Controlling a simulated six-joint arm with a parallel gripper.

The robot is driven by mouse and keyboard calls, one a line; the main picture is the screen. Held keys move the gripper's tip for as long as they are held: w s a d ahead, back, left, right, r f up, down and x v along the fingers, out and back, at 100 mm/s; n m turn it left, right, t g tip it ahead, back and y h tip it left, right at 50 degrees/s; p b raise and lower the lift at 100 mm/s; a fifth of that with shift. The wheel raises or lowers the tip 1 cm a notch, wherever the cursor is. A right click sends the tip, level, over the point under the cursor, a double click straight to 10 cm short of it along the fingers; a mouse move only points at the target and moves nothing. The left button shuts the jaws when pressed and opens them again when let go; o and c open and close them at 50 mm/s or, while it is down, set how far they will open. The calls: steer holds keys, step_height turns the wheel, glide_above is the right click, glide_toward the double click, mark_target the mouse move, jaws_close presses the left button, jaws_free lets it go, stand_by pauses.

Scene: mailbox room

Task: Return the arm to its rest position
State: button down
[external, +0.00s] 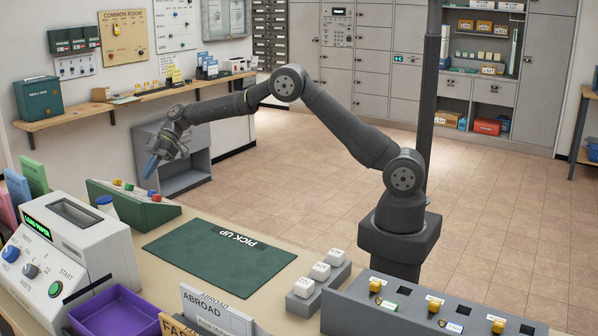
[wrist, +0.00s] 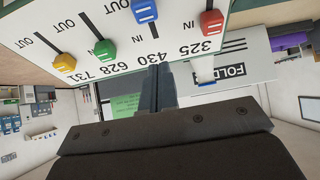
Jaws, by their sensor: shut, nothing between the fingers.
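My gripper (external: 152,165) is shut and empty. It hangs at the end of my outstretched arm, pointing down, above and behind the green sloped box (external: 150,213) with coloured sliders at the left of the counter. In the wrist view my shut fingers (wrist: 157,88) show in front of the white slider panel (wrist: 165,45). Its yellow (wrist: 64,63), green (wrist: 104,52), blue (wrist: 144,10) and red (wrist: 211,22) sliders are in view. I cannot tell the exact gap between fingers and panel.
A green PICK UP mat (external: 219,250) lies bare on the counter. A white machine (external: 75,250) and a purple tray (external: 115,312) stand at left front. White blocks (external: 320,270) and a grey switch box (external: 420,310) line the right. A wall shelf (external: 130,105) is behind my gripper.

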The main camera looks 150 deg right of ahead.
steer(key=v, duration=0.6)
steer(key=x, duration=0.7)
steer(key=shift+w+f, duration=0.1)
steer(key=shift+w, duration=0.15)
steer(key=w, duration=0.6)
steer(key=shift+w+f, duration=0.2)
steer(key=s+a+r+m+g+h, duration=0.1)
steer(key=s+a+r+m+h, duration=0.1)
steer(key=s+a+r, duration=0.3)
steer(key=s+a+r+m+g+h, duration=0.1)
steer(key=s+a+r+m, duration=0.3)
steer(key=s+r, duration=0.9)
steer(key=shift+s+a+r+h, duration=0.3)
steer(key=shift+s+a+h, duration=0.3)
steer(key=shift+s, duration=1.65)
